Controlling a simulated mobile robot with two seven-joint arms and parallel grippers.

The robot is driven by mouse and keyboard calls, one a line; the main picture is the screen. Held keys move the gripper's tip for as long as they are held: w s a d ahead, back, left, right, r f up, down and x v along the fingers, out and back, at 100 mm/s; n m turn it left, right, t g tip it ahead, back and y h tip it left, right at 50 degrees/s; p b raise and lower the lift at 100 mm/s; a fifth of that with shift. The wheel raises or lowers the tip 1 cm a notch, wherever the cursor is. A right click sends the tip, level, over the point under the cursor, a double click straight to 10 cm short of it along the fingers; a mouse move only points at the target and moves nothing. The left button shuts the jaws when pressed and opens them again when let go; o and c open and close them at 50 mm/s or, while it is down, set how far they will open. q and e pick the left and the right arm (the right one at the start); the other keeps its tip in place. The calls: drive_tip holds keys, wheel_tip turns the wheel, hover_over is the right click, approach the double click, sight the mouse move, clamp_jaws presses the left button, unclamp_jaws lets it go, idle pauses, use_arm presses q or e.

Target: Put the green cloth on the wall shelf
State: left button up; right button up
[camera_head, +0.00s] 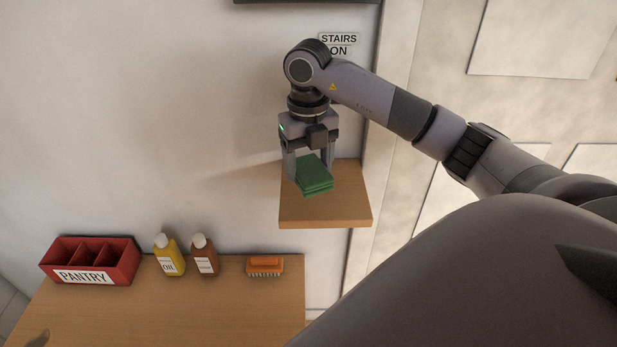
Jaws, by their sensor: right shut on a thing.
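The green cloth (314,178) is a folded, layered square. My right gripper (309,172) points down and is shut on the cloth, with one finger on each side of it. The wall shelf (345,205) is a small wooden board on the wall, and the cloth is over its left part. I cannot tell whether the cloth touches the shelf or is held just above it. The right part of the shelf top is bare.
Below the shelf, a wooden table (215,310) holds a red pantry box (122,262), a yellow oil bottle (168,258), a brown bottle (206,262) and an orange brush (265,264). A stairs sign (339,39) is on the wall behind my right arm. A panelled door (455,85) is at right.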

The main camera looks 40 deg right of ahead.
sight(308, 180)
wheel_tip(308, 180, down, 4)
drive_tip(key=shift+f, duration=0.15)
drive_tip(key=shift+w+d+f+p, duration=0.1)
drive_tip(key=shift+w+f+p, duration=0.05)
drive_tip(key=shift+f+p, duration=0.2)
drive_tip(key=o, duration=1)
drive_tip(key=shift+r, duration=0.1)
